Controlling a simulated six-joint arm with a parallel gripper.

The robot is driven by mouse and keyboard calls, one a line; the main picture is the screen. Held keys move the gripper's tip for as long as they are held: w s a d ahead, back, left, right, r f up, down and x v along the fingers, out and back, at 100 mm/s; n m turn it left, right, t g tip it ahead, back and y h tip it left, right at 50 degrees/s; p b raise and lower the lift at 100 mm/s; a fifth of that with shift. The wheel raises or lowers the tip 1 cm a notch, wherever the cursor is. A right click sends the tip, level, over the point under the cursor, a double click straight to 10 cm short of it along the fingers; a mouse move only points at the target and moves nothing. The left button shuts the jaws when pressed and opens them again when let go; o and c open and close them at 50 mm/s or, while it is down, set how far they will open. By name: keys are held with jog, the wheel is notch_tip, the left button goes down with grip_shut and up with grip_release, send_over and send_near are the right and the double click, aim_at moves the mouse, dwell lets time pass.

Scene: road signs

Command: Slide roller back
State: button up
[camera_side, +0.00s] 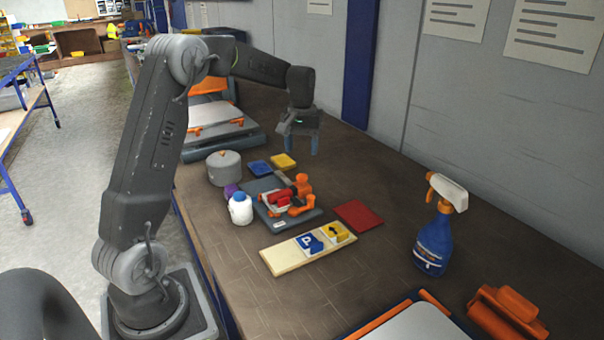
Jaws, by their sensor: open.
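My gripper (300,142) hangs above the far part of the bench with its fingers pointing down. Its blue-tipped fingers are apart, with nothing between them. A dark grey plate (282,218) in the middle of the bench carries a red block (277,197) and orange upright parts (302,183). I cannot tell which orange part is the roller. A pale board (283,259) in front holds a blue P sign (309,243) and a yellow arrow sign (336,232).
A blue spray bottle (432,240) stands upright at right. A red square (358,215), blue square (260,167) and yellow square (284,161) lie flat. A white bottle (240,209) and grey round container (224,168) stand left of the plate. Bare bench lies right of the red square.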

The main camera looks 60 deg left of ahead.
aim_at(302, 175)
notch_tip(302, 175, down, 8)
jog(key=shift+f, duration=0.25)
jog(key=shift+c, duration=0.4)
jog(key=shift+a, duration=0.1)
grip_shut()
